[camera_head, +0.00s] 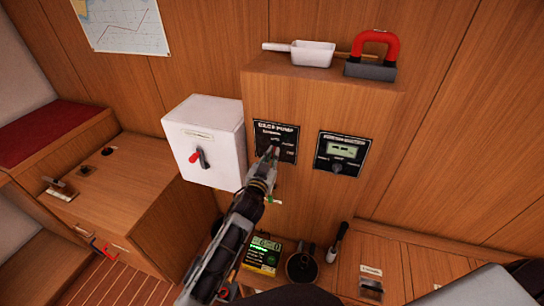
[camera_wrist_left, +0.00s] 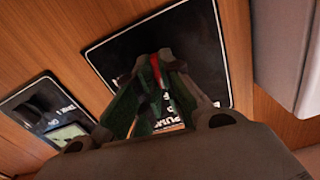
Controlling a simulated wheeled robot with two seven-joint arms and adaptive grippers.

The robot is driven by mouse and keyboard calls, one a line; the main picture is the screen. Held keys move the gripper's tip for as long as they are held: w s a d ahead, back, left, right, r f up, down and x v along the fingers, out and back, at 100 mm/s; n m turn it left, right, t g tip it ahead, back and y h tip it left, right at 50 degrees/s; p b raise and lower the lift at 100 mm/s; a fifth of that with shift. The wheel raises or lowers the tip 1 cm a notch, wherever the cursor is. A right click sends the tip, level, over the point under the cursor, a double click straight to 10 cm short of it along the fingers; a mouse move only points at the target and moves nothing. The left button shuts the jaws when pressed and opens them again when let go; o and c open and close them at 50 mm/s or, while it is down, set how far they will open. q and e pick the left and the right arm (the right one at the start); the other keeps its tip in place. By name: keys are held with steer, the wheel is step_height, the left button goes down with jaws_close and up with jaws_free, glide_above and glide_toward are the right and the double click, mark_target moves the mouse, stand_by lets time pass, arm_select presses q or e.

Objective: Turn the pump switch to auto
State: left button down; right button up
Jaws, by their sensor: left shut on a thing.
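The black bilge pump panel (camera_head: 284,131) is on the front of the wooden cabinet, with white lettering. My left gripper (camera_head: 271,158) reaches it from below and covers its lower left part. In the left wrist view, the panel (camera_wrist_left: 120,55) lies behind the fingers. There my left gripper (camera_wrist_left: 160,72) is shut on the pump switch (camera_wrist_left: 155,66), of which a red strip shows between the fingertips. The rest of the switch is hidden, so I cannot tell which position it points to. My right gripper is not in view.
A white box (camera_head: 212,125) with a red-handled lever juts out at left of the panel. A second panel (camera_head: 342,154) with a display is at right. A yellow-black meter (camera_head: 262,256) stands below.

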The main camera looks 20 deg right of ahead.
arm_select(q)
steer(key=shift+s+d+f+m+p, duration=0.1)
steer(key=shift+m+p, duration=0.3)
steer(key=shift+m, duration=3.3)
steer(key=c, duration=1.6)
jaws_free()
steer(key=shift+o, duration=0.2)
steer(key=v, duration=1.2)
